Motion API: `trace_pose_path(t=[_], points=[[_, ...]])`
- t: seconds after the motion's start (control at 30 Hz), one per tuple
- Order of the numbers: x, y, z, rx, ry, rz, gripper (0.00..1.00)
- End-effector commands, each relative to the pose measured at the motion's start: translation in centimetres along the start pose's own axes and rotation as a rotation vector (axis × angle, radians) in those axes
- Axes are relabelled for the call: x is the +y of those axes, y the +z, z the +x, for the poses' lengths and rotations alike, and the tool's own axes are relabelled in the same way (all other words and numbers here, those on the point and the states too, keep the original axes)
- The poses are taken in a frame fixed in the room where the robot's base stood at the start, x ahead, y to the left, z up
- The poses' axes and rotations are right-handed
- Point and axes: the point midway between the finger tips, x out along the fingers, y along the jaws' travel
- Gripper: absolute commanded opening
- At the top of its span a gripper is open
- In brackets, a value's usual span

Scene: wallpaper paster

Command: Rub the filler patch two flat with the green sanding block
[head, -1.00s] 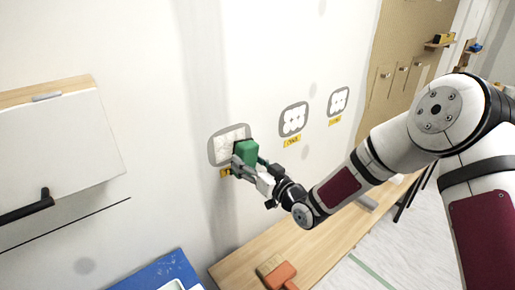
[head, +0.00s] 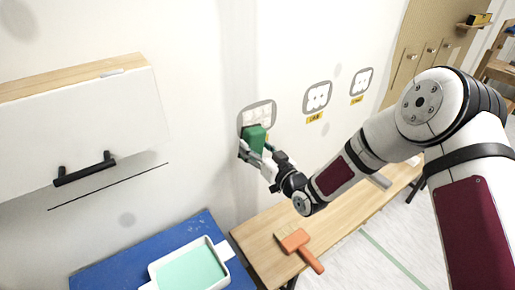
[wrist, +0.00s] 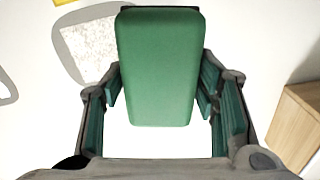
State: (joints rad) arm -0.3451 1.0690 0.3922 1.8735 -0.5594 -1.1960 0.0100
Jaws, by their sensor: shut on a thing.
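My gripper (head: 250,152) is shut on the green sanding block (head: 254,138), which shows large in the middle of the wrist view (wrist: 160,70). In the head view the block is in front of the lower part of the leftmost grey-ringed filler patch (head: 258,114) and hides part of it. In the wrist view a grey-ringed, speckled white patch (wrist: 90,42) lies to the upper left of the block. I cannot tell whether the block touches the wall. Two more ringed patches, a middle one (head: 317,97) and a right one (head: 361,81), have yellow labels too small to read.
Below the wall is a wooden bench (head: 345,228) with an orange-handled brush (head: 300,246). A white tray of pale green stuff (head: 190,270) sits on a blue surface (head: 105,272). A white cabinet with a black handle (head: 85,168) juts out at left. Floor is clear at right.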

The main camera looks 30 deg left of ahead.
Motion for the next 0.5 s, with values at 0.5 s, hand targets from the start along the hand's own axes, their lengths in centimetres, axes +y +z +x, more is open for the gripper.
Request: trace_pose_path(t=[0.5], points=[[0.1, 0.0, 5.2, 0.002, -0.001, -0.001, 0.26]])
